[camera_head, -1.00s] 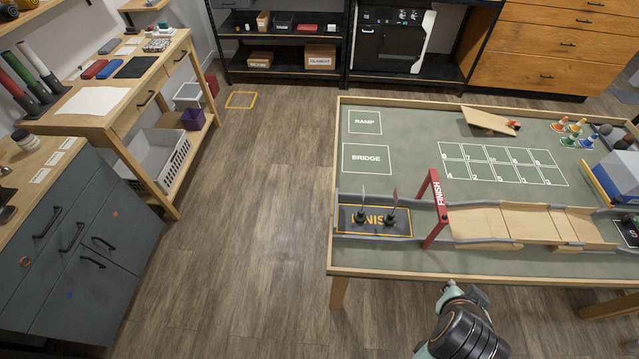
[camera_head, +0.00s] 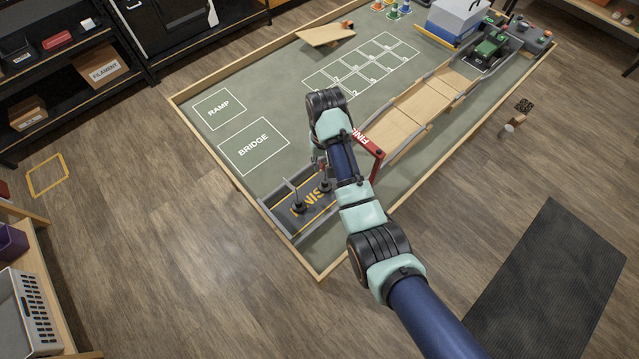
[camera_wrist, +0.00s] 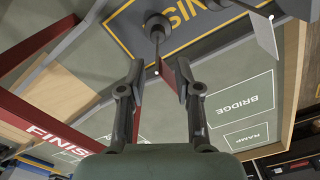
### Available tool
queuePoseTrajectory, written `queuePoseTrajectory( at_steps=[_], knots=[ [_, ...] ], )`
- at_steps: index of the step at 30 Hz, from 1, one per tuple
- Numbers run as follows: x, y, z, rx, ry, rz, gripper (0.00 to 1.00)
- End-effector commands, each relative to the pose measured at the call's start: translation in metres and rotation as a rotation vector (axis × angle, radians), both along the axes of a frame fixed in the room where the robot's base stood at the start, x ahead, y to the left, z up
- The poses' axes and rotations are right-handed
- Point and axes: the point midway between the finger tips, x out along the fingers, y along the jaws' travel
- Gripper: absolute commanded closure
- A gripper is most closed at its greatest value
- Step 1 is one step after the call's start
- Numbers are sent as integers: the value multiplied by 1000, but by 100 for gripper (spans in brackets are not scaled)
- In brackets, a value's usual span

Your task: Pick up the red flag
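The red flag (camera_wrist: 171,79) stands on a thin pole with a dark round base on the FINISH mat (camera_wrist: 185,14). In the wrist view its cloth and pole tip lie between the two fingers of my gripper (camera_wrist: 160,70), nearer the right finger. The fingers are apart, and I see no firm grip on the flag. In the head view my gripper is mostly hidden by my arm, above the mat (camera_head: 318,208). The red flag's base (camera_head: 325,187) shows beside my arm, but its cloth is hard to make out there.
A second flag (camera_head: 298,200) with a grey cloth stands close by on the mat. The red FINISH arch (camera_head: 372,150) rises right beside my arm. Grey side walls border the track, and wooden bridge panels (camera_head: 425,102) lead away from it. The BRIDGE area (camera_head: 254,146) is clear.

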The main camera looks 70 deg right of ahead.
Motion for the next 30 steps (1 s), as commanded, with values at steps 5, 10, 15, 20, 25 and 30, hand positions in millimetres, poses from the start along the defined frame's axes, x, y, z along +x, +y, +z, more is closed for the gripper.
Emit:
queuePoseTrajectory(
  at_steps=[5, 10, 15, 20, 25, 30],
  knots=[
    [-4, 1, -16, 2, 1, 0, 67],
    [-7, 0, -45, 1, 1, 0, 67],
    [-6, 0, -52, -2, -2, 1, 67],
    [-6, 0, -52, -2, -2, 1, 75],
    [-6, 0, -51, -2, -2, 1, 100],
    [-6, 0, -51, -2, -2, 1, 100]
  ],
)
